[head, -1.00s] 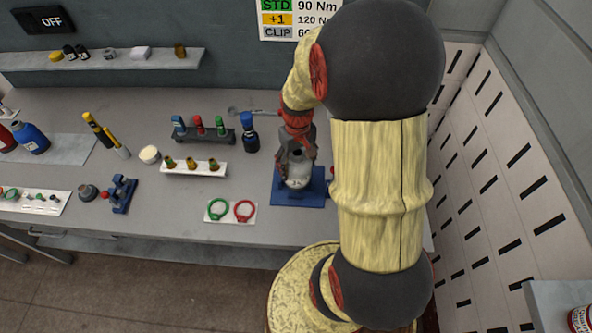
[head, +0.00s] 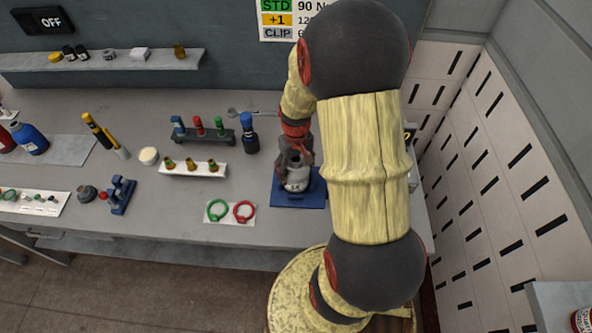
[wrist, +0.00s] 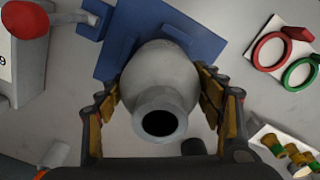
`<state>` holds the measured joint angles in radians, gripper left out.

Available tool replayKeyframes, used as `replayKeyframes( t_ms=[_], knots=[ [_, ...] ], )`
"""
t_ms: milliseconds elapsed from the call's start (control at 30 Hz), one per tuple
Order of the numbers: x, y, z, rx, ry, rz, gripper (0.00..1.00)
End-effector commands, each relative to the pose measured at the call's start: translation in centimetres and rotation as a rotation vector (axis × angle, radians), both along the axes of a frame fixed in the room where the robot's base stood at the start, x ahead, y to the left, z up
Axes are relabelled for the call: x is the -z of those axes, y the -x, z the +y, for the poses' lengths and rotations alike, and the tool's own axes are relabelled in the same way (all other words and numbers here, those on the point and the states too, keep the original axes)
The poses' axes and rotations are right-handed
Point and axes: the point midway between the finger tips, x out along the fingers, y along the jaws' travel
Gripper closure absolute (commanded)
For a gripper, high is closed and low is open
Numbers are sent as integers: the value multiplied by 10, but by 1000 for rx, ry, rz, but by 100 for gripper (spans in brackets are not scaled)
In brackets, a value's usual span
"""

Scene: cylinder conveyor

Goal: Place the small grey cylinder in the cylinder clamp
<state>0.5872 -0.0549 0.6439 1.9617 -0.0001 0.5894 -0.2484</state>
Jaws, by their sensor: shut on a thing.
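A small grey cylinder (head: 297,184) with a narrower open neck is held upright at the blue cylinder clamp (head: 285,201). My gripper (head: 297,162) is shut on it from above. In the wrist view the grey cylinder (wrist: 160,75) sits between the two fingers of my gripper (wrist: 161,100), its dark mouth facing the camera. The blue clamp (wrist: 203,40) shows behind it. The cylinder covers the middle of the clamp, so I cannot tell whether it touches or is seated.
A green ring (head: 217,210) and a red ring (head: 244,211) lie on a white plate left of the clamp. A dark bottle with a blue cap (head: 249,135) and a white rack (head: 181,170) stand further left. A grey device with a red knob (wrist: 27,20) is close by.

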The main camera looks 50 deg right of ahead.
Motion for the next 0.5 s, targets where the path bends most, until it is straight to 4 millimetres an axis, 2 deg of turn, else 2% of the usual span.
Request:
replayKeyframes(
  t_ms=[67,100,400,500],
  knots=[
    [2,-1,0,0,1,-2,94],
    [3,0,0,0,0,1,32],
    [2,0,0,0,0,1,15],
    [2,0,0,0,0,1,15]
  ],
)
